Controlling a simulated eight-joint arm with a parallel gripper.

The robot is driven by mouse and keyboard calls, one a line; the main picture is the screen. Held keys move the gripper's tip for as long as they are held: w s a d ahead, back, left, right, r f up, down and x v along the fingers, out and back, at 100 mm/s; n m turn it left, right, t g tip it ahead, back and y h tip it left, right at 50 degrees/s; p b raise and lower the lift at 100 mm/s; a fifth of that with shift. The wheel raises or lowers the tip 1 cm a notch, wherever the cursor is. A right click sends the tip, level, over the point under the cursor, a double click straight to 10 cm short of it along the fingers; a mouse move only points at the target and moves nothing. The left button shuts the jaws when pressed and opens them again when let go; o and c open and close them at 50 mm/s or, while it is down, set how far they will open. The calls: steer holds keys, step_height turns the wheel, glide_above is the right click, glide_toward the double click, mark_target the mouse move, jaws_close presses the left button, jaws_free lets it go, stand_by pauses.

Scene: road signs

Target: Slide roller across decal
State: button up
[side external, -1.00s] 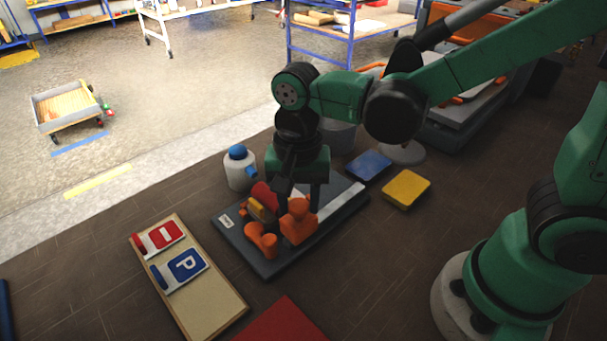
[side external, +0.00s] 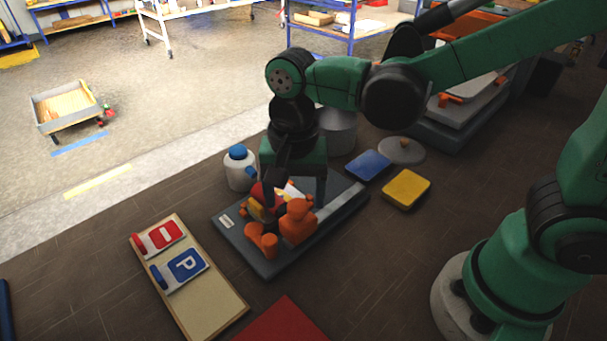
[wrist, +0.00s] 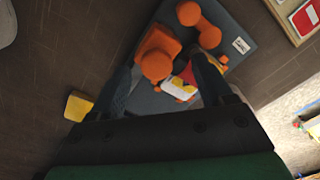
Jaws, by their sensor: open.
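A dark grey board (side external: 340,208) lies on the brown surface. On it stand an upright orange block with a round knob (side external: 298,222) and a low orange dumbbell-shaped piece (side external: 262,241); both also show in the wrist view, the block (wrist: 157,58) and the dumbbell-shaped piece (wrist: 200,22). Beside the block is a red, white and yellow piece (wrist: 180,84), partly hidden by a finger. I cannot tell which is the roller, or make out a decal. My gripper (side external: 296,188) is open over the board, its fingers apart either side of the orange block and coloured piece in the wrist view.
A sign board (side external: 222,296) with a red and a blue sign lies left of the grey board. A white bottle with blue cap (side external: 239,170) and a grey bucket (side external: 340,133) stand behind. Blue (side external: 368,165) and yellow (side external: 407,188) pads lie right. A red sheet (side external: 282,322) is in front.

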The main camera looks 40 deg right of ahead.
mark_target(300, 204)
steer(key=shift+r, duration=2.1)
steer(key=shift+d, duration=0.1)
steer(key=shift+d+n+t, duration=0.3)
steer(key=shift+d, duration=0.05)
steer(key=d+n+t, duration=0.6)
steer(key=d+n, duration=0.2)
steer(key=d, duration=0.1)
steer(key=shift+s+d+r+t, duration=0.25)
steer(key=shift+s+d+t, duration=0.05)
steer(key=shift+s+d, duration=0.1)
